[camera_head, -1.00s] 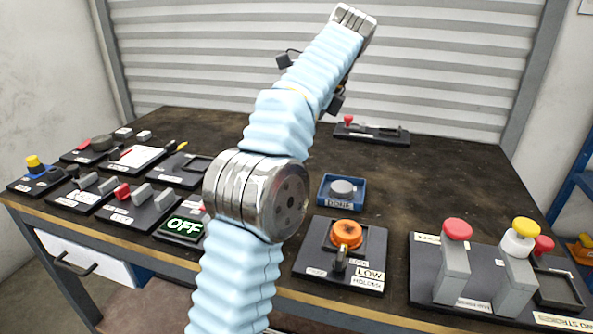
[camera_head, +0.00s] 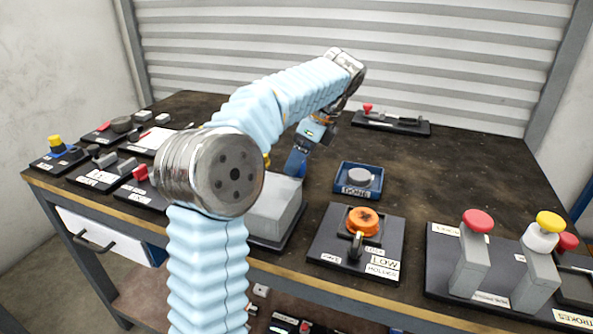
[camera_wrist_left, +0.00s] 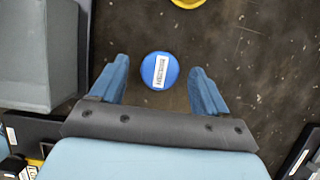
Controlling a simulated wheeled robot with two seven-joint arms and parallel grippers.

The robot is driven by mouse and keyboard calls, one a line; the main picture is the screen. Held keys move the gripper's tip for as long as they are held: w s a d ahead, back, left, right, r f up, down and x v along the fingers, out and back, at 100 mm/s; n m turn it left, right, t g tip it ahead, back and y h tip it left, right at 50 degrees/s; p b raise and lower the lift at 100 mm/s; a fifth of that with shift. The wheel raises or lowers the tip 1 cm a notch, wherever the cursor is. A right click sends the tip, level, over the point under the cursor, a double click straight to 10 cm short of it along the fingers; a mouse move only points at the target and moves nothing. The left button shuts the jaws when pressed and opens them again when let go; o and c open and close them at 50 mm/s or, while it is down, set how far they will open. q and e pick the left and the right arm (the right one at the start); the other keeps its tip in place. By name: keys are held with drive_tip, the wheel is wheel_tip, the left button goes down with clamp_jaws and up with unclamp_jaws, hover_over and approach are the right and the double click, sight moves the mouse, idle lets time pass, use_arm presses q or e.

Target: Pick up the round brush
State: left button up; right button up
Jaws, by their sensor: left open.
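A round blue object with a white label (camera_wrist_left: 159,71) stands on the dark table in the left wrist view. It lies between the two blue fingers of my left gripper (camera_wrist_left: 159,66), with a gap on each side. It may be the top of the round brush; the label is too small to read and no bristles show. In the head view my left gripper (camera_head: 297,163) is open, low over the table behind the grey box and pointing down. The round object cannot be made out there. My right gripper is not in view.
A grey box (camera_head: 275,208) stands close to the left gripper. A yellow object (camera_wrist_left: 187,2) shows at the wrist view's top edge. A blue tray with a grey button (camera_head: 358,178) and an orange knob panel (camera_head: 362,222) are to the right. The table's back middle is clear.

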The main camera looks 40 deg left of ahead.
use_arm(q)
drive_tip(key=shift+x, duration=1.25)
